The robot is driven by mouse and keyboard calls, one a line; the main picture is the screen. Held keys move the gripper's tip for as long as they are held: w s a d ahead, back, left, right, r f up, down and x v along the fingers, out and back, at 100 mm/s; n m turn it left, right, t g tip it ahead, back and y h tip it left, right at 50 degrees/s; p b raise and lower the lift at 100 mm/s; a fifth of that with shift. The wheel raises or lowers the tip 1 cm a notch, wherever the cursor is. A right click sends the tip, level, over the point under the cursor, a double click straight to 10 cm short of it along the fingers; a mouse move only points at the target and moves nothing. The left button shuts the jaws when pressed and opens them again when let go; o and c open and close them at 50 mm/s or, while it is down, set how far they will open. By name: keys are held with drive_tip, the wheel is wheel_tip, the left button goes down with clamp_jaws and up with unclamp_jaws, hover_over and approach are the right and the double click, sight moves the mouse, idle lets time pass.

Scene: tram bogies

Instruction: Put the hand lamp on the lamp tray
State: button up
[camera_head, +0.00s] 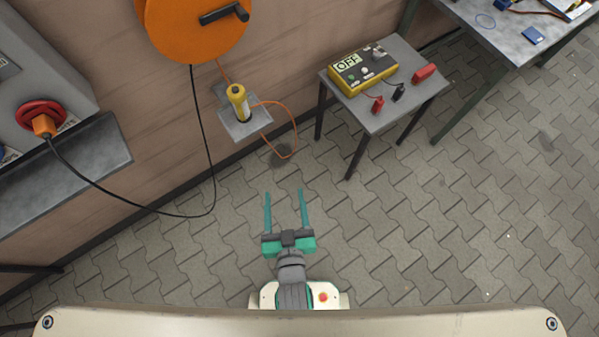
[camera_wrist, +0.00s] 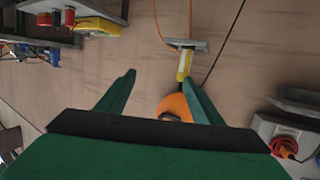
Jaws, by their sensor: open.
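The lamp (camera_wrist: 185,65) and the shelf (camera_wrist: 185,44) also show in the wrist view, upside down and beyond the fingertips. I cannot tell whether this shelf is the lamp tray; no other tray is clearly one. My gripper (camera_head: 285,193) is open and empty, apart from the lamp, below and right of it in the head view.
An orange cable reel (camera_head: 194,28) hangs above the lamp, with a black cable looping to a red socket (camera_head: 41,115) at left. A small table (camera_head: 402,103) with a yellow meter (camera_head: 363,71) stands at right. A workbench (camera_head: 510,42) is beyond it. The paved floor (camera_head: 430,240) is clear.

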drive_tip(key=s+d+r+h, duration=0.1)
drive_tip(key=s+d+r, duration=0.1)
drive_tip(key=s, duration=0.3)
drive_tip(key=s+d+r+m, duration=0.1)
drive_tip(key=s+d+r, duration=0.1)
drive_tip(key=s, duration=0.4)
drive_tip(key=shift+s+r+t+h, duration=0.2)
drive_tip(key=shift+r+t+h, duration=0.15)
drive_tip(key=shift+r, duration=0.45)
